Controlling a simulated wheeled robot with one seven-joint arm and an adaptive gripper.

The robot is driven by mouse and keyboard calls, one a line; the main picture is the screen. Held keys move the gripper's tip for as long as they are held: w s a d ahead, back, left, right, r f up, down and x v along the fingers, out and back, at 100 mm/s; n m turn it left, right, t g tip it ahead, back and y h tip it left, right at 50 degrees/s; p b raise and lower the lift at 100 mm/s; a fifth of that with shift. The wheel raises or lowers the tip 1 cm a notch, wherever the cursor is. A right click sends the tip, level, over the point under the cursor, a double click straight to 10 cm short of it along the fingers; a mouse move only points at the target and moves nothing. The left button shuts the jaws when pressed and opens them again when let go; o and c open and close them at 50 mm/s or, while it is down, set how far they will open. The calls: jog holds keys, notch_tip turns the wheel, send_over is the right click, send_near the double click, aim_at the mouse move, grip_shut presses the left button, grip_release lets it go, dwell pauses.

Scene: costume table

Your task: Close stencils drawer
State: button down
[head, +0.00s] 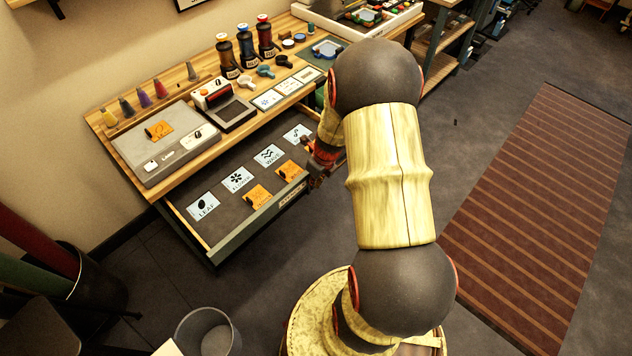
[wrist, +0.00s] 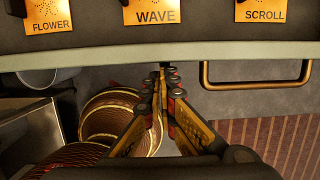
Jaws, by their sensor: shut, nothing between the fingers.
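The stencils drawer (head: 236,227) is pulled out from under the wooden table in the head view. It holds white stencil cards such as the leaf card (head: 203,207) and several orange pieces. Its pale front edge crosses the wrist view (wrist: 100,57), with a brass handle (wrist: 255,85) to the right of my fingers. My gripper (wrist: 164,70) is shut and empty, its fingertips at or very near the drawer's front edge; I cannot tell if they touch. In the head view my gripper (head: 318,180) is at the drawer's right front, partly hidden by my arm.
The wooden table (head: 188,75) carries a grey case (head: 165,143), several bottles and small tools. A grey bin (head: 205,335) stands on the floor in front. A dark bin (head: 95,290) with rolls stands at left. A striped rug (head: 540,215) lies at right on open floor.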

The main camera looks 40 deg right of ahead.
aim_at(254, 160)
jog(key=w+p, duration=0.5)
jog(key=w, duration=0.2)
jog(key=w+p, duration=0.4)
jog(key=w, duration=0.3)
jog(key=w+p, duration=0.5)
jog(key=w, duration=0.2)
jog(key=shift+w+a+r+p, duration=0.1)
jog(key=shift+w+a+p, duration=0.05)
jog(key=shift+a+p, duration=0.2)
jog(key=shift+w+p, duration=0.35)
jog(key=shift+w, duration=0.45)
